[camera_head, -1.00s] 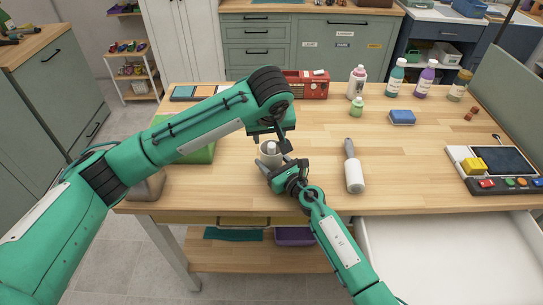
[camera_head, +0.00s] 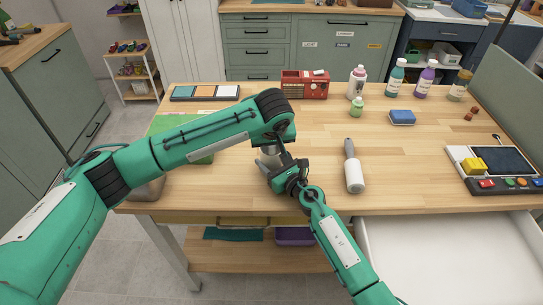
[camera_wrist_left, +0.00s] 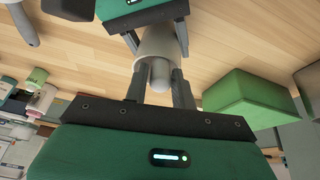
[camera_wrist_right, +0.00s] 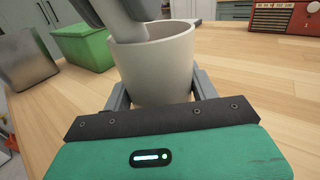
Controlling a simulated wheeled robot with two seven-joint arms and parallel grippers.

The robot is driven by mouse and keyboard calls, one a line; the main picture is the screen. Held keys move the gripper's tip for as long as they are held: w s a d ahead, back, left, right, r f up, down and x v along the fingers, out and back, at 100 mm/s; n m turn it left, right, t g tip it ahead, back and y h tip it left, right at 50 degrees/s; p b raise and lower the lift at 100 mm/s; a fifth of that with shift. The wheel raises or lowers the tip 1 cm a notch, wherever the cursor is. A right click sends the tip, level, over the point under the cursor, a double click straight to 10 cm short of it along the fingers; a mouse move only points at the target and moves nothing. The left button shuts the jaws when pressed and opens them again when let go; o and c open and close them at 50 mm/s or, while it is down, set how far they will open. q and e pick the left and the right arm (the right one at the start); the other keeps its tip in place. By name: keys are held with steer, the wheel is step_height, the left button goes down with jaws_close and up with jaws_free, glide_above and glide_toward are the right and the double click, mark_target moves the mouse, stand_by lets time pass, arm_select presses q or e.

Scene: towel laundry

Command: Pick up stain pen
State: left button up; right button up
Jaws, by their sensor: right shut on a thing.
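A pale cup (camera_head: 269,158) stands near the table's front edge, mostly hidden by my grippers in the head view. My right gripper (camera_head: 272,170) is shut on the cup; its fingers flank the cup wall in the right wrist view (camera_wrist_right: 158,75). A grey round-ended thing (camera_wrist_left: 160,75), probably the stain pen, sticks out of the cup in the left wrist view. My left gripper (camera_wrist_left: 160,88) points down over the cup, with one finger on each side of that thing and small gaps showing. A grey left finger hides much of the cup's opening in the right wrist view.
A white-and-grey lint roller (camera_head: 354,174) lies right of the cup. A green block (camera_head: 172,124) is to the left, partly behind my left arm. A red radio (camera_head: 305,84), several bottles and a blue sponge (camera_head: 402,117) stand farther back.

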arm_select(q)
jaws_close()
step_height(320, 180, up, 18)
stand_by(0.4)
arm_select(e)
steer(key=o, duration=1.1)
